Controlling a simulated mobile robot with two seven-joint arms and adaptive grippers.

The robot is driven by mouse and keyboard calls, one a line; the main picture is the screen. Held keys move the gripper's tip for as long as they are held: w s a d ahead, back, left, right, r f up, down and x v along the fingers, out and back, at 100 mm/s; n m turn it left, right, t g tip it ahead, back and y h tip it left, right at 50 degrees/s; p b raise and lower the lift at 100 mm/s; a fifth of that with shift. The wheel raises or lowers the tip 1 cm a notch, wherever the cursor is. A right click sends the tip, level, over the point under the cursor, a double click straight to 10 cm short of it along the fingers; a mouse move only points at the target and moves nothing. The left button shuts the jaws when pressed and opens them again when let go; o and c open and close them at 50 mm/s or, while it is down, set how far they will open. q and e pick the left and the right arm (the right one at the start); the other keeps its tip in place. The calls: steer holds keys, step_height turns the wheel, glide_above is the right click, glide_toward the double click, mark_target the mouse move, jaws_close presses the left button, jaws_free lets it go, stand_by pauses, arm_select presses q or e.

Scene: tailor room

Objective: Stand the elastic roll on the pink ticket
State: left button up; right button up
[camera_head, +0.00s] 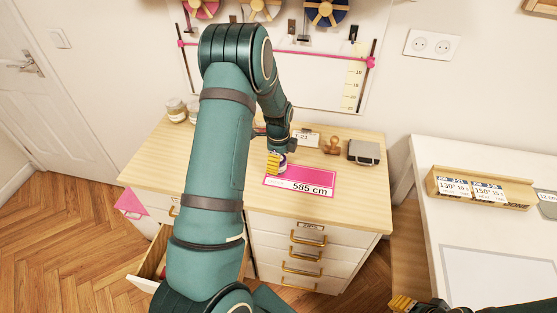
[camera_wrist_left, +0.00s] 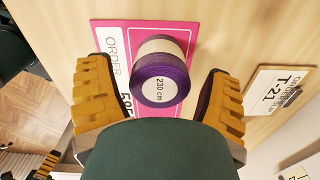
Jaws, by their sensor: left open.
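The pink ticket (camera_head: 318,184) lies flat on the wooden dresser top and reads 585 cm; part of it shows in the left wrist view (camera_wrist_left: 205,32). The elastic roll (camera_wrist_left: 160,83), purple and white with a 230 cm label on its end, appears to stand upright on the ticket. In the head view the roll (camera_head: 283,167) is mostly hidden by my left gripper (camera_head: 277,162). That gripper is open, with one yellow finger on each side of the roll and visible gaps between. My right gripper (camera_head: 402,303) shows only yellow fingertips at the lower right.
A T-21 card (camera_head: 305,139), a wooden stamp (camera_head: 333,146) and a grey case (camera_head: 364,152) stand behind the ticket. Jars (camera_head: 176,110) are at the back left. A drawer (camera_head: 150,262) is open below. A white table (camera_head: 440,160) stands at right.

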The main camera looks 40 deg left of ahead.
arm_select(q)
step_height(320, 180, up, 12)
steer(key=shift+r+p, duration=0.15)
steer(key=shift+p, duration=0.3)
steer(key=shift+s, duration=0.1)
stand_by(0.5)
